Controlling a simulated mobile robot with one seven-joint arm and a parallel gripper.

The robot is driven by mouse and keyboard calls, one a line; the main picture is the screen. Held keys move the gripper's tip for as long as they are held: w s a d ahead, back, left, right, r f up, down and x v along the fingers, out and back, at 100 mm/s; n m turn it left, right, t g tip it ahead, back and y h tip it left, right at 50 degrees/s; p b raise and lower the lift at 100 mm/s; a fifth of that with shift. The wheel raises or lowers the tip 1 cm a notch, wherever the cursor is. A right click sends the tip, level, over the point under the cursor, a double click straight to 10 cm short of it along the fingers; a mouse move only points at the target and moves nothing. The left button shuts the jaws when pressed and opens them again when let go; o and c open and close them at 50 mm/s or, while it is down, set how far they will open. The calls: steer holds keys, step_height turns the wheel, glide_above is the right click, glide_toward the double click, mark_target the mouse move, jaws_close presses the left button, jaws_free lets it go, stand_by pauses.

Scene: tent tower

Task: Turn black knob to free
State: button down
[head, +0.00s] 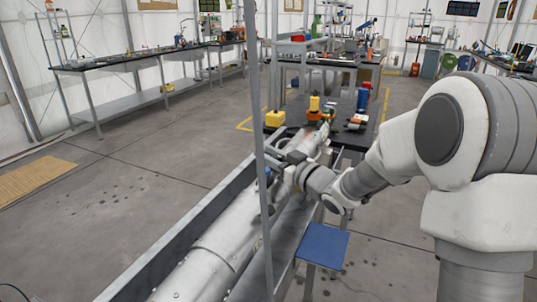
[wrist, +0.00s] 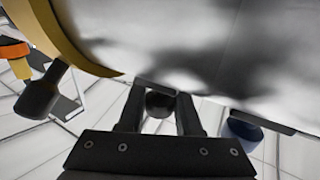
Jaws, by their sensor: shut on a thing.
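In the wrist view, a round black knob (wrist: 160,103) sits between the two dark fingers of my gripper (wrist: 159,112), under a large pale curved body. My gripper is shut on the knob. The knob is too small and too hidden to make out there. Its turn position cannot be told.
A dark handle (wrist: 42,95) and a yellow band (wrist: 60,40) lie left of the fingers; a blue round part (wrist: 243,128) lies right. A thin grey post (head: 262,150) stands before the cylinder. A blue step (head: 322,245) is beside it.

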steer(key=shift+r+n+g+y+p, duration=0.2)
steer(key=shift+n+g+y+p, duration=0.6)
steer(key=shift+g+p, duration=0.3)
steer(key=shift+s+a+f+n+g+y+p, duration=0.1)
steer(key=shift+s+a+n+g+y+p, duration=0.05)
steer(key=shift+n+g+y+p, duration=0.25)
steer(key=shift+s+a+f+n+g+y+p, duration=0.15)
steer(key=shift+n+g+y+p, duration=0.15)
steer(key=shift+n+g+p, duration=0.15)
steer(key=shift+r, duration=0.1)
steer(key=c, duration=0.6)
jaws_free()
steer(key=shift+d, duration=0.1)
steer(key=p+v, duration=0.1)
steer(key=v, duration=1.6)
steer(key=shift+s+d, duration=0.15)
